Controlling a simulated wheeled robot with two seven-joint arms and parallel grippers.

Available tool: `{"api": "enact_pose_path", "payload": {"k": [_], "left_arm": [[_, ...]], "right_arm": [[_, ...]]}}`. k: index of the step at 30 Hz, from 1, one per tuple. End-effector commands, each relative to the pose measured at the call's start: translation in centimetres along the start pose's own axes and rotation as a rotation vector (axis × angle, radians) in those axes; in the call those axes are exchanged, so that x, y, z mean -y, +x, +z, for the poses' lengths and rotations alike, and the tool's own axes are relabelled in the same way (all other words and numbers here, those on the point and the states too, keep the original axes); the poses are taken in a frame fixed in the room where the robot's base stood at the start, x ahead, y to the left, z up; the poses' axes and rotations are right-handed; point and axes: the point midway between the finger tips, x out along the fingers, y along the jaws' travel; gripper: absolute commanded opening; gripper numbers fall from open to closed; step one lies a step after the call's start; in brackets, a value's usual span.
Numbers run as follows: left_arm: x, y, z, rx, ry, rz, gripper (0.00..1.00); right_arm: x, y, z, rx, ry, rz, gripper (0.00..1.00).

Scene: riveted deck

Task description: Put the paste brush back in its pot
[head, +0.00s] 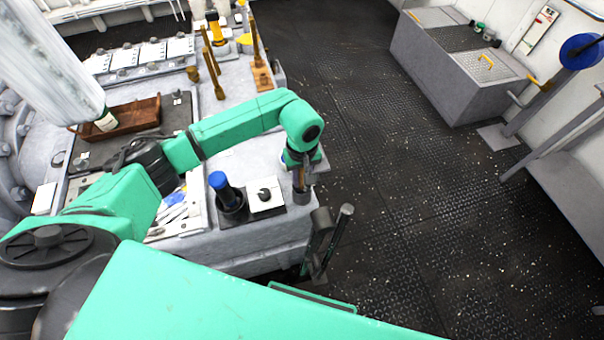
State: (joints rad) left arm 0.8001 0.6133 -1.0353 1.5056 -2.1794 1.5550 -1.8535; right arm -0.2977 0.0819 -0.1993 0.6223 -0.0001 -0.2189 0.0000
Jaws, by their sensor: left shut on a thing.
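My left gripper (301,176) hangs at the end of the green arm, by the right corner of the grey bench. It is shut on a small brown and grey thing, most likely the paste brush; the fingers hide much of it, and its lower end is hard to make out. To its left on the bench stands a dark round holder (233,213) with a blue-topped cylinder (219,184) upright in it. Next to that is a white square with a black knob (264,196). I cannot tell for sure which is the pot. My right gripper is not in view.
Upright levers (320,235) stand close to the bench's front corner. A wooden tray (133,116) and brass-coloured levers (212,65) are farther back. A grey chest (458,75) stands at the back right. The dark deck (400,190) between is clear.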

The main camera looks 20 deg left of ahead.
Motion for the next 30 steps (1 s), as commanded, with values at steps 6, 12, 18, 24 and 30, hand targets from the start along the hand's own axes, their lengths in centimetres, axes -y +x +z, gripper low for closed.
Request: {"api": "enact_pose_path", "payload": {"k": [6,12,18,24,30], "left_arm": [[0.0,0.2,0.0,-0.001,0.0,0.001,0.0],[0.0,0.2,0.0,-0.001,0.0,0.0,0.59],[0.0,0.1,-0.1,-0.001,0.0,0.001,0.59],[-0.1,-1.4,-0.2,-0.006,0.0,0.004,0.59],[-0.1,-6.6,-0.2,-0.009,0.0,0.005,0.59]], "right_arm": [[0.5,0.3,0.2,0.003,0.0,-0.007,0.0],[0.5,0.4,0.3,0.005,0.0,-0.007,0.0],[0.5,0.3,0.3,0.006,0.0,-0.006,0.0],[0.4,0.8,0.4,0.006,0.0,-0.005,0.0],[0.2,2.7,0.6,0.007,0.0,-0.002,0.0]]}}
